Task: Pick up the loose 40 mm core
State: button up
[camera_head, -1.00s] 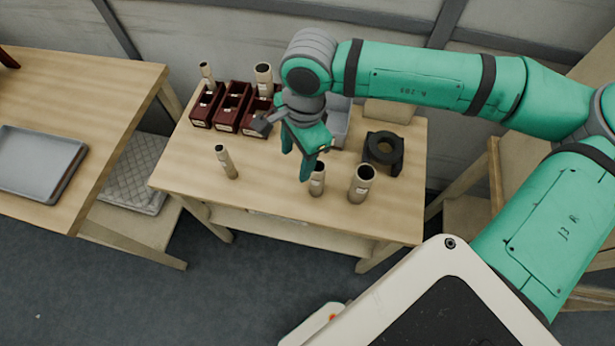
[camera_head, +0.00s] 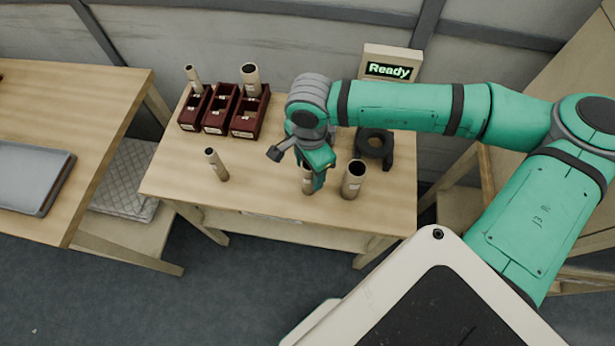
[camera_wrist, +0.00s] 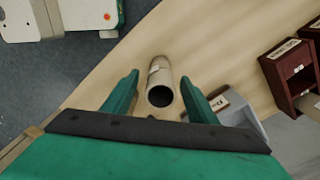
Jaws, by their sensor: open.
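A gap shows on both sides. I cannot tell how far down the fingers reach.
Dark red bins (camera_head: 219,109) holding two upright cores stand at the back left. A black ring-shaped holder (camera_head: 375,145) is behind the wide core. A sign (camera_head: 389,69) reads "Ready". A grey bin (camera_wrist: 240,115) shows in the wrist view. The front left of the table is clear.

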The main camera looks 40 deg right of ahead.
jog(key=shift+f, duration=0.95)
jog(key=c, duration=1.1)
jog(key=shift+r, duration=0.15)
